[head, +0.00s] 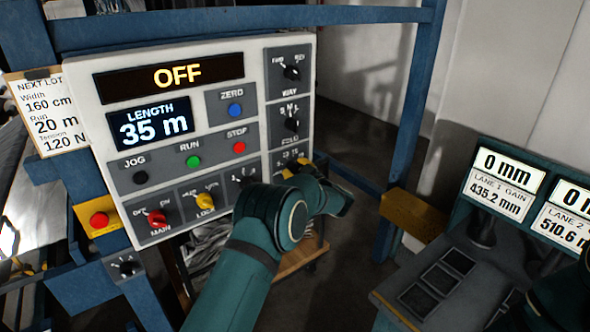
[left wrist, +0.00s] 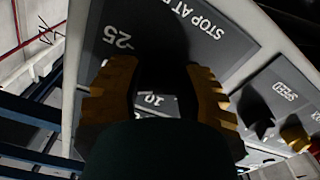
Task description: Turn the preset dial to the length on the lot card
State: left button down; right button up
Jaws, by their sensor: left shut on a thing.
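The lot card (head: 50,112) hangs left of the control panel (head: 80,85) and reads Width 160 cm, Run 20 m, Tension 120 N. The panel's length display (head: 150,122) reads 35 m. My left gripper (head: 298,168) is at the panel's lower right corner, covering most of the dial there in the head view. In the left wrist view its yellow fingers (left wrist: 158,88) are shut on the dark preset dial (left wrist: 160,65), on a plate marked STOP AT with 25 and 10 visible. The dial's pointer cannot be made out. My right gripper is not in view.
The top display (head: 177,76) reads OFF. Nearby are a red main knob (head: 157,218), a yellow knob (head: 204,200), a speed dial (left wrist: 262,127) and a red button (head: 99,219). A lane console (head: 440,280) stands at the right, and blue frame posts (head: 405,110) stand beside the panel.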

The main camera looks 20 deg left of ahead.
pick_arm(q)
jog(key=c, duration=0.5)
grip_release()
jog(key=v, duration=1.2)
